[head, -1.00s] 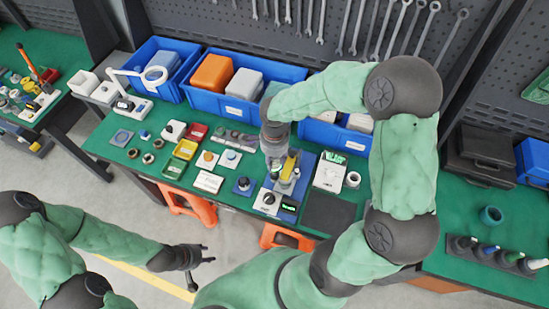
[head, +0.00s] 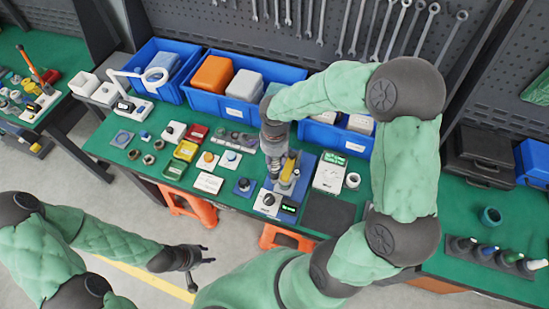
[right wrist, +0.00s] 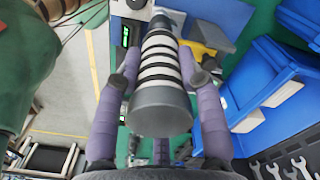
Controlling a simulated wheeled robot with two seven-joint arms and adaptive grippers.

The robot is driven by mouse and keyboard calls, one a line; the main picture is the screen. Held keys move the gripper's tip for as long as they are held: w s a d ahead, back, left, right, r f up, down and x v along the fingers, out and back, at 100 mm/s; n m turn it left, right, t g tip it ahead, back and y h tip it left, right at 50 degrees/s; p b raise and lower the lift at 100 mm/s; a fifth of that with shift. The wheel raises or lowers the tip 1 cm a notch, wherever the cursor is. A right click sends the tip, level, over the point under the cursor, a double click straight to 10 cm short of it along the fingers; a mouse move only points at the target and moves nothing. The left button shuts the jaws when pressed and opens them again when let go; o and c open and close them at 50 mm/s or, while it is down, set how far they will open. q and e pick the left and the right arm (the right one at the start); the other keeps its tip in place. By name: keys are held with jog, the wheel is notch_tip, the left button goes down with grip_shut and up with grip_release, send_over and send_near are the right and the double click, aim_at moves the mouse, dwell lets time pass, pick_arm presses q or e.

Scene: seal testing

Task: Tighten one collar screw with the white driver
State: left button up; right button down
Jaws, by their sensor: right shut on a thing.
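My right gripper (right wrist: 163,85) is shut on the white driver (right wrist: 161,68), whose thick handle shows white and black bands and a dark grey end cap in the right wrist view. In the head view my right gripper (head: 274,168) hangs over the left side of a blue fixture (head: 303,163) with a yellow part (head: 288,170). The driver's tip and the collar screws are hidden or too small to make out. My left gripper (head: 194,266) is empty and open, over the floor in front of the bench.
Several small parts and trays, including a yellow tray (head: 186,151), lie left of the fixture. A white meter with a green display (head: 330,173) stands to its right. Blue bins (head: 241,108) line the back. A driver rack (head: 500,255) is on the right bench.

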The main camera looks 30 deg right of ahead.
jog(key=shift+r+p, duration=0.95)
jog(key=shift+r, duration=1.05)
jog(key=shift+f, duration=0.1)
